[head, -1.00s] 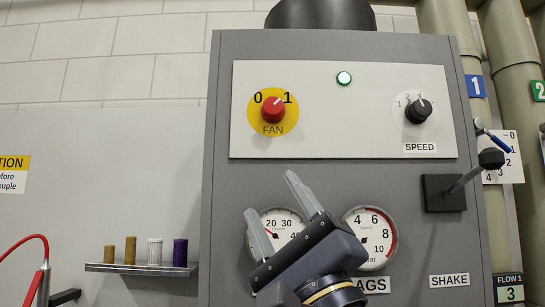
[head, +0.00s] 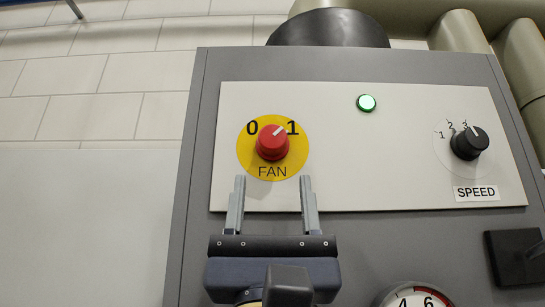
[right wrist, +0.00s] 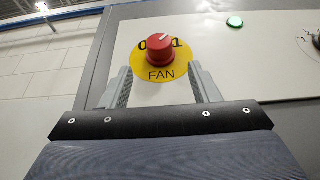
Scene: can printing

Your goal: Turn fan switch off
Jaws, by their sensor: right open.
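The fan switch (head: 272,143) is a red knob on a yellow disc marked 0, 1 and FAN. Its white pointer line is turned toward the 1. My right gripper (head: 272,184) is open, its two grey fingers pointing up at the knob from below. In the head view the fingertips show just below the knob, one on each side of the FAN label. In the right wrist view the knob (right wrist: 160,49) is centred above and between the fingers (right wrist: 160,80), and neither finger touches it. My left gripper is not in view.
The white panel (head: 340,185) also carries a lit green lamp (head: 366,103) and a black SPEED knob (head: 469,143). A round gauge (head: 417,299) and a black lever base (head: 514,257) are lower right. Pipes (head: 475,55) run behind the cabinet. Left of it is bare wall.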

